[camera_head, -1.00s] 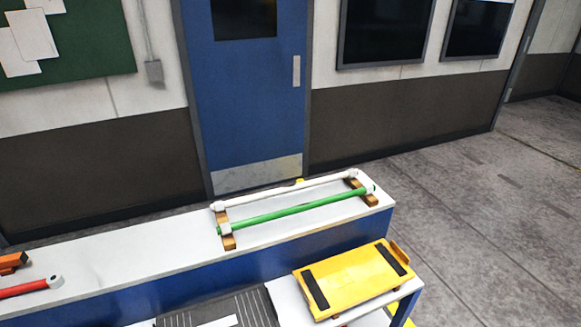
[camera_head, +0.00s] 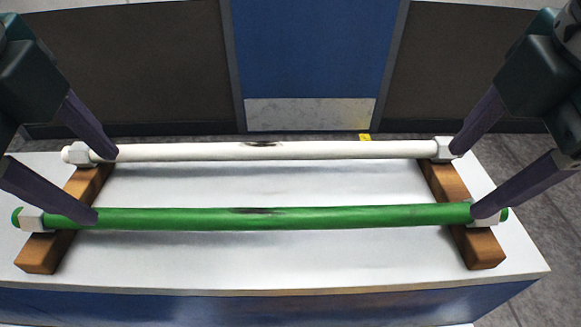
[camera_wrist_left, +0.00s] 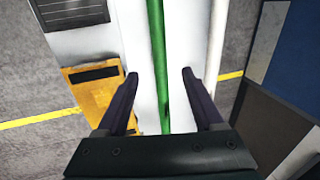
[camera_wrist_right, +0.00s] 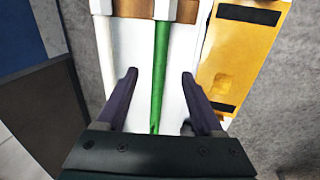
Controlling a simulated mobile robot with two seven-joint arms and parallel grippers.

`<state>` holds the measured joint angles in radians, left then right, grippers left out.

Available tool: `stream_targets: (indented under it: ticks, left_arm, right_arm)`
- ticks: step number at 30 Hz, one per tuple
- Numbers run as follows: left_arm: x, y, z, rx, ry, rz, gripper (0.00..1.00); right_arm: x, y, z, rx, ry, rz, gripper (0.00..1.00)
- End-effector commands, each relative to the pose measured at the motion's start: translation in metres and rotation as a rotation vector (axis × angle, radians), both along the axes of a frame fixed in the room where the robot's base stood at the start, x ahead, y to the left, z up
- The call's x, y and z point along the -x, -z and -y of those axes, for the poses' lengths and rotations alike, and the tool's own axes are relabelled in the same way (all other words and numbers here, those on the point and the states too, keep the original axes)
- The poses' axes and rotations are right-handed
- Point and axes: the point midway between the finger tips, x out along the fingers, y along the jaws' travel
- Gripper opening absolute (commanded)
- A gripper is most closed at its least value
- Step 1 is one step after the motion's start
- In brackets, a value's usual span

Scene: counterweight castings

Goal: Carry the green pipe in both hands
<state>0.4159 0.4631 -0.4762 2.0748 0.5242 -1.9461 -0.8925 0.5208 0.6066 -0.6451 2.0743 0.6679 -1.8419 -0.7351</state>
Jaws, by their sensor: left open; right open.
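The green pipe (camera_head: 300,217) lies across two wooden blocks, the left block (camera_head: 40,252) and the right block (camera_head: 482,248), with a pale collar near each end. My left gripper (camera_head: 107,184) is open and empty over its left part. My right gripper (camera_head: 466,182) is open and empty over its right part. In the left wrist view the pipe (camera_wrist_left: 157,50) runs between the open fingers (camera_wrist_left: 160,73). In the right wrist view the pipe (camera_wrist_right: 161,60) also runs between the fingers (camera_wrist_right: 159,73). The fingers appear above the pipe, not closed on it.
A white pipe (camera_head: 300,151) lies parallel behind the green one on the same blocks. The white bench top (camera_head: 270,272) is clear between the blocks. A yellow platform (camera_wrist_right: 238,65) stands beside the bench. A blue door (camera_head: 315,50) is behind.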

Motion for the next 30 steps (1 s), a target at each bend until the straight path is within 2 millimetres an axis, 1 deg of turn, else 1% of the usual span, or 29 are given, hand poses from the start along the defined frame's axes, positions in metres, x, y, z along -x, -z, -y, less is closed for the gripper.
stream_targets:
  ticks: [1,10,14,17,24,30]
  left_arm:
    - [-0.001,0.004,-0.001,-0.007,0.006,0.000,0.69]
    - [-0.001,0.001,-0.001,-0.008,0.010,-0.001,0.69]
    - [-0.002,0.007,-0.001,-0.006,0.010,-0.002,0.69]
    - [-0.005,0.018,-0.001,-0.006,0.009,-0.005,0.69]
    - [-0.016,0.058,-0.001,-0.006,0.008,-0.005,0.69]
    - [-0.023,0.085,0.000,-0.006,0.008,-0.003,0.69]
  right_arm:
    - [-0.001,0.004,0.001,0.006,-0.007,-0.002,0.69]
    - [-0.001,0.001,0.002,0.007,-0.008,-0.002,0.69]
    - [-0.002,0.007,0.001,0.007,-0.006,-0.004,0.69]
    - [-0.005,0.018,0.002,0.007,-0.006,-0.006,0.69]
    - [-0.015,0.059,0.002,0.007,-0.004,-0.006,0.69]
    - [-0.023,0.085,0.002,0.007,-0.005,-0.005,0.69]
